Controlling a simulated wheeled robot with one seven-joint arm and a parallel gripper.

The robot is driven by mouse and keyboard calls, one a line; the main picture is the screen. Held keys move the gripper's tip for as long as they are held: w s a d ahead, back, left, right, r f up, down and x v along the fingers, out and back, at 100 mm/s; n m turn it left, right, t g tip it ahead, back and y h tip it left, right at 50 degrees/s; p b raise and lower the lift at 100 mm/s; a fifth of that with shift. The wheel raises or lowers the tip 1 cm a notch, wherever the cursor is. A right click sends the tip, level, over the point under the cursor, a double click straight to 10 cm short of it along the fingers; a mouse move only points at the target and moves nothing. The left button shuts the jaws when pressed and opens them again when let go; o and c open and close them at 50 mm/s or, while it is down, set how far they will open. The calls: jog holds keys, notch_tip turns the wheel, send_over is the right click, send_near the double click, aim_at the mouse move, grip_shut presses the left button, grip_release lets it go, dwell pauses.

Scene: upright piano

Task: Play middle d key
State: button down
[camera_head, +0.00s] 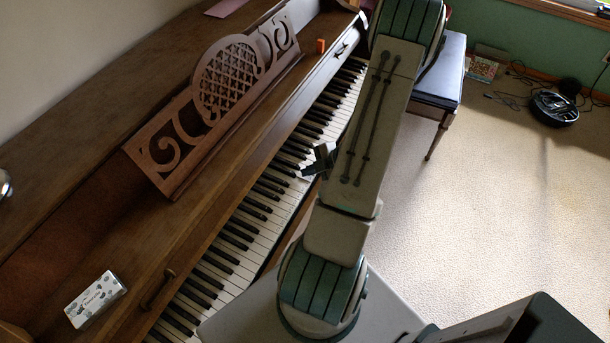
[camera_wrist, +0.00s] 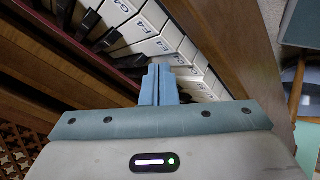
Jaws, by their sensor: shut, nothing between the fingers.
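The piano keyboard (camera_head: 262,217) runs diagonally through the middle of the head view, with white and black keys. In the head view my gripper (camera_head: 309,168) shows as a dark shape above the middle of the keyboard, partly hidden by my arm. I cannot tell whether the fingertips touch a key.
The carved music stand (camera_head: 225,85) rises behind the keys. A small white box (camera_head: 95,299) lies on the piano top at lower left. A dark-topped bench (camera_head: 440,72) stands at the upper right. The carpet (camera_head: 490,180) right of the piano is mostly clear.

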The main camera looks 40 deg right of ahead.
jog(key=shift+f, duration=0.3)
jog(key=shift+r, duration=0.15)
dwell(0.4)
jog(key=shift+r+p, duration=0.9)
jog(key=shift+p, duration=0.15)
notch_tip(320, 180, up, 5)
jog(key=p, duration=0.5)
